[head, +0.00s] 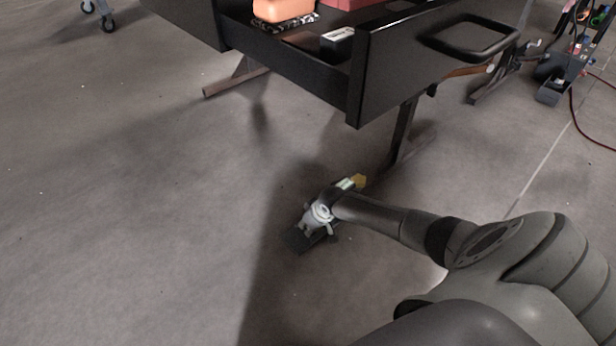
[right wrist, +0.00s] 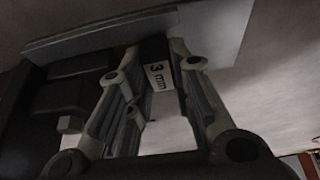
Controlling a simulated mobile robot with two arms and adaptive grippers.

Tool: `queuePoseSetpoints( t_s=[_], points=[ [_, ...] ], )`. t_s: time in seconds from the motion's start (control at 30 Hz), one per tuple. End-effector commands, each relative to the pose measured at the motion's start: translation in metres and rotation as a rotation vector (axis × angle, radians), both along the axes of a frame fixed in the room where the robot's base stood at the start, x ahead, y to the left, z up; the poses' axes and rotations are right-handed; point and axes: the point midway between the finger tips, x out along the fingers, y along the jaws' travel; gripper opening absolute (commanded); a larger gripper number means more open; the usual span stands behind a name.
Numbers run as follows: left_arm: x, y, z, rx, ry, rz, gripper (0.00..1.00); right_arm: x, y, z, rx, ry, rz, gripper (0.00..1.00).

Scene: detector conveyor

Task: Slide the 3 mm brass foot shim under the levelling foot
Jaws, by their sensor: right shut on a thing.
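The brass foot shim (head: 358,181) shows as a small yellow plate just above the floor, near the table leg's foot bar. It has a dark tab with a pale label (head: 346,184). My right gripper (head: 336,196) is low over the floor and shut on this tab. In the right wrist view the tab's label (right wrist: 159,76) reads "3 mm" between the two fingers (right wrist: 158,85). I cannot make out the levelling foot clearly, nor whether the shim is under it or touching it. My left gripper is not in view.
A black table (head: 290,68) with a raised edge and a handle (head: 470,38) stands above and behind the gripper. Its dark legs (head: 405,128) reach the floor. The floor at left (head: 120,200) is clear.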

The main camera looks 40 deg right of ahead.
Motion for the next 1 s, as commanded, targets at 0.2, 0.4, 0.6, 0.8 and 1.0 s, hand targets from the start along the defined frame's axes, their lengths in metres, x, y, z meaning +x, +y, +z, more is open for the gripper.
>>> queuePoseSetpoints(
  t_s=[0.2, 0.4, 0.6, 0.8, 1.0],
  points=[
    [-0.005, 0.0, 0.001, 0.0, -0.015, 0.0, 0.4, 0.002, -0.008, 0.001, 0.0, -0.002, -0.001, 0.0],
    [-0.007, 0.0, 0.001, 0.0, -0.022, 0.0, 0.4, 0.002, -0.014, 0.001, -0.002, -0.002, -0.001, 0.0],
    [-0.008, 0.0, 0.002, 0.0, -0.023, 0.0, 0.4, 0.002, -0.015, 0.001, -0.005, -0.003, -0.001, 0.44],
    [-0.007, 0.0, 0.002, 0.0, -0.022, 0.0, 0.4, 0.002, -0.018, 0.002, -0.008, -0.004, -0.003, 0.46],
    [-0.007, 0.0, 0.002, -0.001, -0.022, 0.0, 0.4, 0.002, -0.018, 0.001, -0.009, -0.002, -0.004, 0.46]
  ],
)
